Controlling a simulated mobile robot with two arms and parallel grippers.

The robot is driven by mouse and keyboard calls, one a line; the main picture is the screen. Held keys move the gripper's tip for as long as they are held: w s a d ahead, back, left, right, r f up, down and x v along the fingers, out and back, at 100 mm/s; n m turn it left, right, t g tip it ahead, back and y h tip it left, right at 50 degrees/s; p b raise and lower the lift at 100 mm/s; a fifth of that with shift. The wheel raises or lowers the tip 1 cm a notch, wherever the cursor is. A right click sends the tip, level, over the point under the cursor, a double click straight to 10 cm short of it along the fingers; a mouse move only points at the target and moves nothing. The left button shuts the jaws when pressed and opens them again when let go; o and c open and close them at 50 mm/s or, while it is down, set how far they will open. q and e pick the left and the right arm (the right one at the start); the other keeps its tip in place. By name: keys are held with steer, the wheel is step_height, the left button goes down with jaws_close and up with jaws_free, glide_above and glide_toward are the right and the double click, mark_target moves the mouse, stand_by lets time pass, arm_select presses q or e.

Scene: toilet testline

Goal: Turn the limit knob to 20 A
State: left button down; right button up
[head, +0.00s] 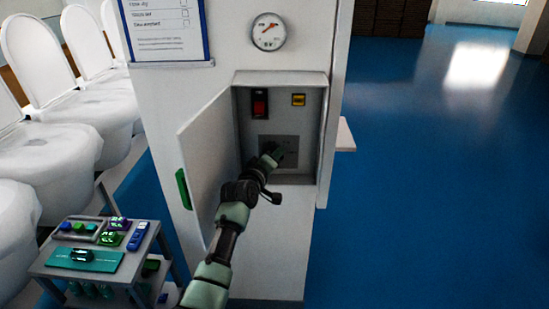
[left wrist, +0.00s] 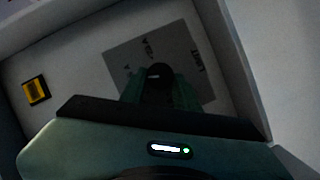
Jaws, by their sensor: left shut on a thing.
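The limit knob (left wrist: 158,75) is a round black knob with a pale pointer mark on a grey label plate (left wrist: 122,62). In the head view the plate (head: 266,142) is in the lower part of the open wall cabinet (head: 327,130), and the gripper hides the knob. My left gripper (head: 279,152) reaches into the cabinet. Its green fingers (left wrist: 160,92) stand on both sides of the knob and are shut on it. My right gripper is in neither view.
The cabinet door (head: 205,150) with a green handle (head: 183,188) stands open at left. A red switch (head: 260,103) and a yellow part (head: 298,100) are above the plate. A gauge (head: 268,32) is above the cabinet. A loaded cart (head: 150,240) stands lower left. Blue floor at right is clear.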

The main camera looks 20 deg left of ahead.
arm_select(q)
steer(key=m+g+y, duration=0.1)
steer(key=m, duration=0.2)
steer(key=shift+d+r, duration=0.1)
steer(key=shift+d, duration=0.1)
steer(key=m+g+y, duration=0.1)
steer(key=m, duration=0.2)
steer(key=shift+d+y, duration=0.15)
steer(key=shift+y, duration=0.25)
steer(key=shift+w+d+m+g+y, duration=0.15)
steer(key=shift+m+g+y, duration=0.15)
steer(key=shift+m+y, duration=0.45)
steer(key=shift+d+m+g+y+b, duration=0.15)
steer(key=shift+m+y+b, duration=0.2)
steer(key=shift+m, duration=0.35)
steer(key=shift+m+g+y+b, duration=0.15)
steer(key=shift+m+y, duration=0.25)
steer(key=shift+m, duration=0.25)
steer(key=c, duration=1)
jaws_free()
steer(key=shift+c, duration=0.2)
steer(key=shift+r, duration=0.1)
